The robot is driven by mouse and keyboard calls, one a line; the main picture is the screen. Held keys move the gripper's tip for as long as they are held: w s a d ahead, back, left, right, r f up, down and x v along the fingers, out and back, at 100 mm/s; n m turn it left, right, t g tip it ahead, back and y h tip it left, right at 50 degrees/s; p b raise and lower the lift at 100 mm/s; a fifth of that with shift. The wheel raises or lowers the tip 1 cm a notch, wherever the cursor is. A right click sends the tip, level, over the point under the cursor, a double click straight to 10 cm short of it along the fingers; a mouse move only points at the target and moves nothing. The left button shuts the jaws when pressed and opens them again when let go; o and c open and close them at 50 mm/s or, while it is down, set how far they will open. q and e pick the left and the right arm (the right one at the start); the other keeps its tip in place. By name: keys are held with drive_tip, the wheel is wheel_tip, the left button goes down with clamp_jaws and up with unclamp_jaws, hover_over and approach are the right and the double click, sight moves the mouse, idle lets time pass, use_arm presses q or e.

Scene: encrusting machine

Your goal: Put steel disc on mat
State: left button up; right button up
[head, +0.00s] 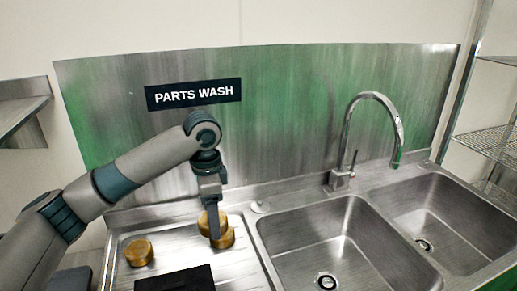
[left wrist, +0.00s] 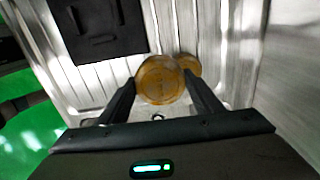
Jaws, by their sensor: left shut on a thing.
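My left gripper (head: 213,228) is shut on a round, brass-coloured disc (head: 203,223). The held disc also shows between the fingers in the left wrist view (left wrist: 163,82). A second brass-coloured disc (head: 228,239) is just beside or under it, partly hidden; it shows behind the held disc in the left wrist view (left wrist: 189,64). A third one (head: 139,253) sits apart on the drainboard to the left. No disc looks steel-coloured. A black mat (head: 175,280) lies at the front of the drainboard, cut off by the picture edge; it also shows in the left wrist view (left wrist: 98,27). My right gripper is not in view.
The ribbed metal drainboard (head: 183,250) has bare room between the discs and the mat. Two sink basins (head: 335,240) lie to the right, with a curved tap (head: 347,150) behind them. A metal splashback (head: 275,100) with a "PARTS WASH" sign (head: 193,94) stands behind.

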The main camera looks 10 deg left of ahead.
use_arm(q)
drive_tip(key=shift+s, duration=0.1)
drive_tip(key=shift+s+a+f+n, duration=0.1)
drive_tip(key=shift+s+f+n, duration=0.15)
drive_tip(key=shift+s+n, duration=0.3)
drive_tip(key=shift+s+a+f+n, duration=0.1)
drive_tip(key=shift+s+f+n, duration=0.15)
drive_tip(key=shift+s+n, duration=0.3)
drive_tip(key=s+f+n, duration=0.1)
drive_tip(key=s+n, duration=0.2)
drive_tip(key=s, duration=0.1)
drive_tip(key=s+f+n, duration=0.2)
drive_tip(key=s+n, duration=0.1)
drive_tip(key=s, duration=0.1)
drive_tip(key=s+a+f+n, duration=0.1)
drive_tip(key=s+n, duration=0.3)
drive_tip(key=shift+s+f, duration=0.15)
drive_tip(key=shift+s, duration=0.15)
drive_tip(key=shift+s+a+f+n, duration=0.1)
drive_tip(key=shift+s+f+n, duration=0.1)
drive_tip(key=shift+s+n, duration=0.4)
drive_tip(key=shift+s, duration=0.15)
